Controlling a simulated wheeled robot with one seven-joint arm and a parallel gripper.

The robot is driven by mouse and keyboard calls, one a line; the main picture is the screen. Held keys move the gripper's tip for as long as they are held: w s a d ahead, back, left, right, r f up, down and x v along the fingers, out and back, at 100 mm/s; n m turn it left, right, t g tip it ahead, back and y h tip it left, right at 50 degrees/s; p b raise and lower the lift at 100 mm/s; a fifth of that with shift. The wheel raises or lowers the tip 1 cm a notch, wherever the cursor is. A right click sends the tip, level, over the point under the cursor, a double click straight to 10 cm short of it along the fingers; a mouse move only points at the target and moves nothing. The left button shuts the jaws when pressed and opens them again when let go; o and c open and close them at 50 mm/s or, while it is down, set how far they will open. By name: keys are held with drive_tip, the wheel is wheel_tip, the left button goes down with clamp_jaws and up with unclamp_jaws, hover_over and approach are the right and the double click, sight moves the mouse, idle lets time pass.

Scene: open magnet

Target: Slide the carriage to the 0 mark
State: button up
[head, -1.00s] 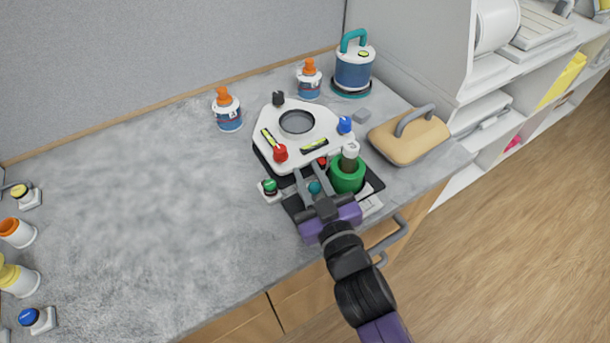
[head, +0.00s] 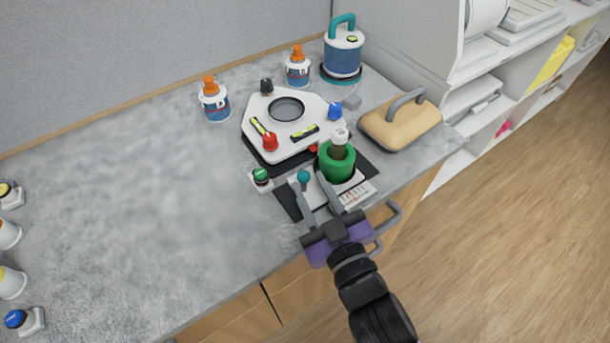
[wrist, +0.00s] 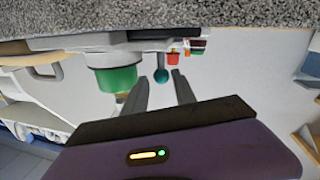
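The carriage's teal ball knob (head: 304,177) stands over a pale plate on a dark base at the counter's front edge. A white card with printed scale marks (head: 357,193) lies to its right; its figures are too small to read, so I cannot tell where the 0 is. My gripper (head: 308,181) is open, its two fingers spread near the knob. In the wrist view the knob (wrist: 161,76) shows in the gap beyond the fingertips (wrist: 159,80), with nothing held. The carriage's body is partly hidden by the fingers.
A green cup (head: 337,162) with a white-capped item stands close right of the fingers. A white instrument plate (head: 285,137) with coloured knobs sits behind. A green button (head: 261,176) is at left. Front handles (head: 394,216) stick out near my arm.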

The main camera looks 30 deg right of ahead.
drive_tip(key=shift+s+a, duration=0.1)
drive_tip(key=shift+s, duration=0.55)
drive_tip(key=shift+a+p, duration=0.1)
drive_tip(key=shift+p, duration=0.4)
drive_tip(key=shift+w+p, duration=0.1)
drive_tip(key=shift+p, duration=0.3)
drive_tip(key=shift+w, duration=0.2)
drive_tip(key=w, duration=0.2)
drive_tip(key=w+d+p, duration=0.1)
drive_tip(key=w, duration=0.4)
drive_tip(key=shift+w+d+f, duration=0.1)
drive_tip(key=shift+d+f, duration=0.05)
drive_tip(key=shift+d, duration=0.1)
clamp_jaws()
